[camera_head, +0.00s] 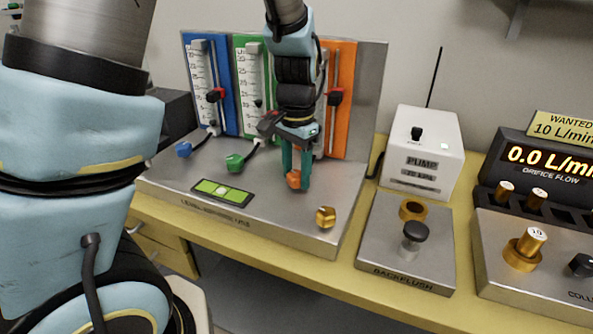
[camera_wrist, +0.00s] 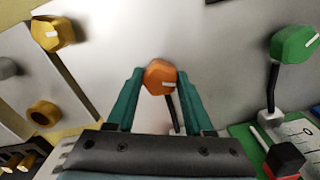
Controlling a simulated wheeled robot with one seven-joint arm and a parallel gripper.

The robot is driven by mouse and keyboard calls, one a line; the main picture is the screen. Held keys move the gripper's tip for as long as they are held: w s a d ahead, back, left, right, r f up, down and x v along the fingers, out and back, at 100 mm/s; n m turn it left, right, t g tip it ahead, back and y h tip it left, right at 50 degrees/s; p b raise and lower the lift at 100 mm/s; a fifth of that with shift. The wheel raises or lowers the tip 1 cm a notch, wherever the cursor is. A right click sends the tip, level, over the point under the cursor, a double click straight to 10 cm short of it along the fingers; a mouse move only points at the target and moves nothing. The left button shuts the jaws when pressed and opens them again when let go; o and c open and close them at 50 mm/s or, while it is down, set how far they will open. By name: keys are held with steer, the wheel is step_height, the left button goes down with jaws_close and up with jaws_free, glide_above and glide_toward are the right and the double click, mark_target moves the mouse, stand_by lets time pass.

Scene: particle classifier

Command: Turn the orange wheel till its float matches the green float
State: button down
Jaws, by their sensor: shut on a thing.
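The orange wheel (camera_head: 293,180) sits on the sloped metal panel below the orange column. My gripper (camera_head: 296,178) points down over it with its teal fingers shut on it. In the wrist view the orange wheel (camera_wrist: 159,77) shows between the two fingertips (camera_wrist: 160,82), with a pale mark on its edge. The orange column (camera_head: 343,110) carries a red and black slider (camera_head: 334,97); my arm hides its scale and float. The green column (camera_head: 246,70) is partly hidden by my arm; a dark float (camera_head: 259,103) seems to show low in its tube. The green wheel (camera_head: 235,162) stands to the left.
A blue column (camera_head: 222,120) and blue wheel (camera_head: 184,149) are at the left. A bubble level (camera_head: 222,192) and a gold knob (camera_head: 326,217) are on the panel. The pump box (camera_head: 428,150), backflush plate (camera_head: 385,262) and flow display (camera_head: 550,160) stand to the right.

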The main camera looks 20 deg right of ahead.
mark_target(296, 173)
steer(key=n+p, duration=0.3)
steer(key=n, duration=0.2)
steer(key=shift+r+p, duration=0.2)
steer(key=shift+p, duration=0.1)
steer(key=n+p, duration=0.3)
steer(key=n, duration=0.2)
steer(key=shift+f, duration=0.1)
steer(key=shift+n, duration=0.4)
steer(key=shift+c, duration=1.4)
jaws_free()
steer(key=shift+f, duration=0.1)
step_height(296, 173, up, 11)
steer(key=shift+b, duration=0.35)
steer(key=shift+f, duration=0.1)
